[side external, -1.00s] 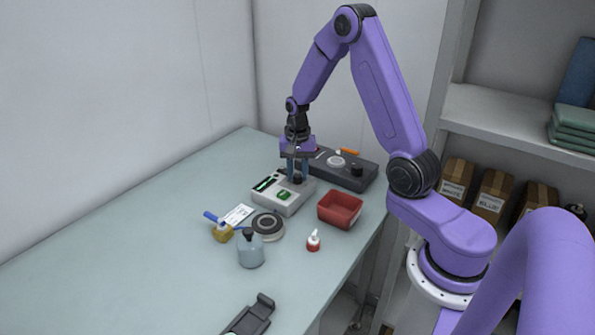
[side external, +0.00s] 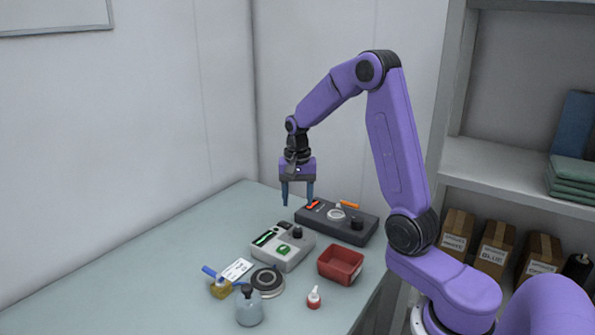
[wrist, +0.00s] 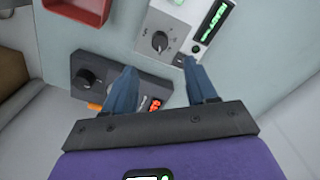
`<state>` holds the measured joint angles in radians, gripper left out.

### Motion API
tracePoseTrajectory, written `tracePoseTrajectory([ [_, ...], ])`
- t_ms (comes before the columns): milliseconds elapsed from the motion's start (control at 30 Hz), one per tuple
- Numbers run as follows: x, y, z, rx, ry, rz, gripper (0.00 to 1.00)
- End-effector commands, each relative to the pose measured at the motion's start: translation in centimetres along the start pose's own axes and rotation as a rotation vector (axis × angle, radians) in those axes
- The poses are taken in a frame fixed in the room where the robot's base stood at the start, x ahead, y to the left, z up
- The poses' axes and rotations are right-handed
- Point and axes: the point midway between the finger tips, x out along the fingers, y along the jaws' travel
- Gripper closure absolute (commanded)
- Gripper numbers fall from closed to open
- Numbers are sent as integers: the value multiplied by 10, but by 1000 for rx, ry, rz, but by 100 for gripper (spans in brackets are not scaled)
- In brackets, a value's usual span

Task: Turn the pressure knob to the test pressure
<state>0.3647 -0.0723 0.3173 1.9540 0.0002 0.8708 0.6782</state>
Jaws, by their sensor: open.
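A light grey box (side external: 270,253) with a lit green display (side external: 265,237) and a green button (side external: 283,249) carries a black knob (side external: 297,232). No readable label tells which knob sets pressure.
A red tray (side external: 341,265) stands right of the light box. In front are a round dark-topped disc (side external: 267,281), a grey bottle (side external: 249,308), a small red-and-white bottle (side external: 314,298) and a yellow item with a blue handle (side external: 220,286). The table's left side is clear.

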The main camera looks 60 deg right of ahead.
Motion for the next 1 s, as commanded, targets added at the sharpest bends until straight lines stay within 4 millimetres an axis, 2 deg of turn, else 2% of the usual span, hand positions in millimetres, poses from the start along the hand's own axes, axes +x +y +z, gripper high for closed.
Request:
tracePoseTrajectory([
  [33, -12, -1, -1, 1, 5, -4, 43],
  [200, -46, -1, -1, 1, 4, -3, 43],
  [400, -72, 0, -1, 1, 2, -2, 43],
  [600, -81, 0, 0, 1, 1, -1, 43],
  [1000, -81, 0, 0, 0, 0, 0, 43],
])
